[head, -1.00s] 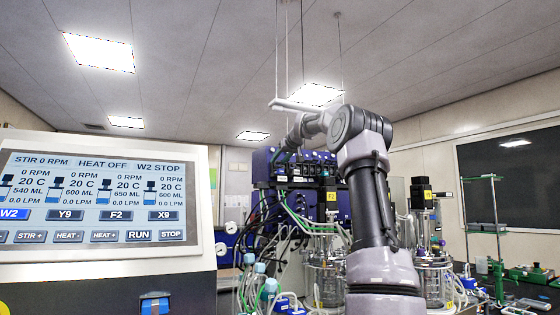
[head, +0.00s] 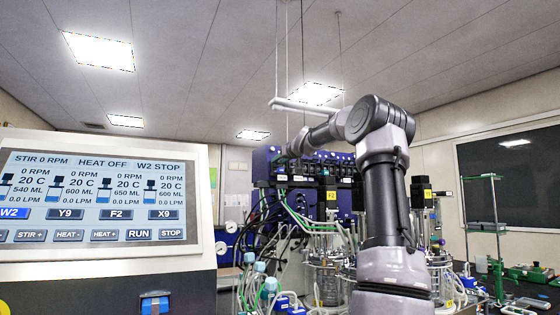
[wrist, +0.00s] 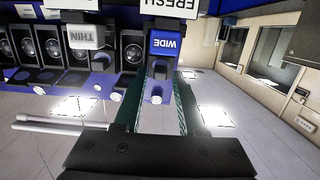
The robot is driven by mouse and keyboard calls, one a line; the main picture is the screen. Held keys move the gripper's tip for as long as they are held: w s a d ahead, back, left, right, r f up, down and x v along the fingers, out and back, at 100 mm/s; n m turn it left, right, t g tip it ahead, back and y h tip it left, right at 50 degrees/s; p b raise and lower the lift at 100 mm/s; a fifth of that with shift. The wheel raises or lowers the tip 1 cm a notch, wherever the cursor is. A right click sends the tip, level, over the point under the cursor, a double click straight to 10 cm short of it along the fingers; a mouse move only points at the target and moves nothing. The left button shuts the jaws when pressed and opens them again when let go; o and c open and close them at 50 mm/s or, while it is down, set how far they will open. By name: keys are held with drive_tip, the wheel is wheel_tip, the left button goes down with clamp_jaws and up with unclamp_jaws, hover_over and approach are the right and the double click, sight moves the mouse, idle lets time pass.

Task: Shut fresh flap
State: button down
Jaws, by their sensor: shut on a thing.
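In the wrist view, a blue block marked WIDE (wrist: 166,44) sits below a white label reading FRESH (wrist: 172,4). I cannot tell for certain whether this block is the flap itself. My gripper (wrist: 163,78) has its two green-lined fingers on either side of the block, and they are shut on it. A pale round knob shows between the fingers. To the left is a pale block marked THIN (wrist: 87,36). In the head view my arm reaches to the blue pump rack (head: 262,165), and my gripper's tips cannot be made out there.
Several dark round pump heads (wrist: 52,47) line the rack left of my gripper. In the head view, glass vessels (head: 325,280) and tubing stand below the rack. A control screen (head: 100,198) fills the left.

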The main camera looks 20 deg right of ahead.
drive_tip(key=shift+f+t, duration=0.25)
drive_tip(key=shift+t, duration=0.4)
drive_tip(key=shift+f+t, duration=0.2)
drive_tip(key=shift+t, duration=0.45)
drive_tip(key=c, duration=0.8)
unclamp_jaws()
drive_tip(key=shift+w, duration=0.1)
drive_tip(key=s+f, duration=0.1)
drive_tip(key=s, duration=0.9)
drive_tip(key=shift+s+d+f, duration=0.2)
drive_tip(key=shift+s+d, duration=0.05)
drive_tip(key=shift+s, duration=0.15)
